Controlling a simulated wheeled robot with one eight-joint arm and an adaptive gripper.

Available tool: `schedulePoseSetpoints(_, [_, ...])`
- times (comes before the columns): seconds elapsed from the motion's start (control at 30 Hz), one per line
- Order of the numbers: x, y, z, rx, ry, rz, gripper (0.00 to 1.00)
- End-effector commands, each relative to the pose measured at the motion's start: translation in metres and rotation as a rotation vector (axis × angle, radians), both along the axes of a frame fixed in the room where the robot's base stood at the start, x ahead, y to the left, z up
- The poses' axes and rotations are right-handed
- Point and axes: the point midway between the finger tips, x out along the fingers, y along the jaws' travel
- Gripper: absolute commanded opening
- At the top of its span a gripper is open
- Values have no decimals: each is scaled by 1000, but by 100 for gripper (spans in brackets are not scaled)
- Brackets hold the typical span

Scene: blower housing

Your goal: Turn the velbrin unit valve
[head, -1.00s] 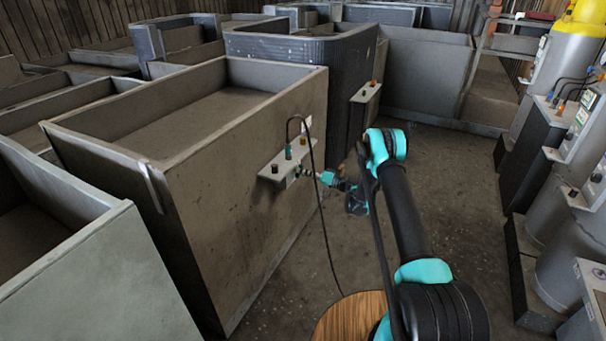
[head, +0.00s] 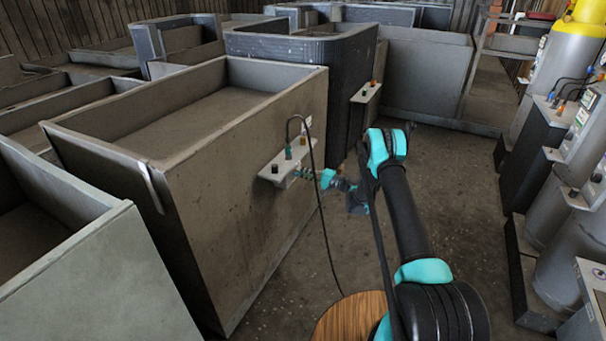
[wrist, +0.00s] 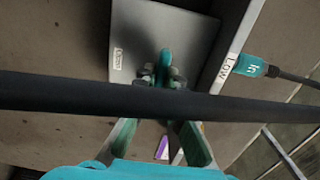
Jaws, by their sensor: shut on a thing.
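A small grey wall unit (head: 283,167) is fixed to the side of the large grey bin, with a ledge carrying small fittings. In the wrist view its face plate (wrist: 185,30) bears a small white label that is hard to read. A teal valve handle (wrist: 163,58) stands out from the plate. My gripper (wrist: 163,76) is shut on this handle, its fingers on either side; it also shows at the unit in the head view (head: 301,173). The fingers partly hide the handle, so its turn angle is unclear.
A teal plug marked "In" (wrist: 249,66) sits beside a "Low" label, right of the valve. A dark cable (head: 324,225) hangs before the bin and crosses the wrist view. A similar unit (head: 366,92) is farther back. Grey tanks (head: 570,250) stand right; the floor between is open.

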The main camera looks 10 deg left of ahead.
Motion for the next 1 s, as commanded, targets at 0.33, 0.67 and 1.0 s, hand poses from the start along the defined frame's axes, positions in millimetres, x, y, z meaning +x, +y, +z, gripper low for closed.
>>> schedulePoseSetpoints(0.33, [0, -1, -1, 7, 21, -2, 0])
schedulePoseSetpoints(0.67, [0, -1, -1, 7, 21, -1, 28])
schedulePoseSetpoints(1.0, [0, -2, 0, 7, 20, -1, 32])
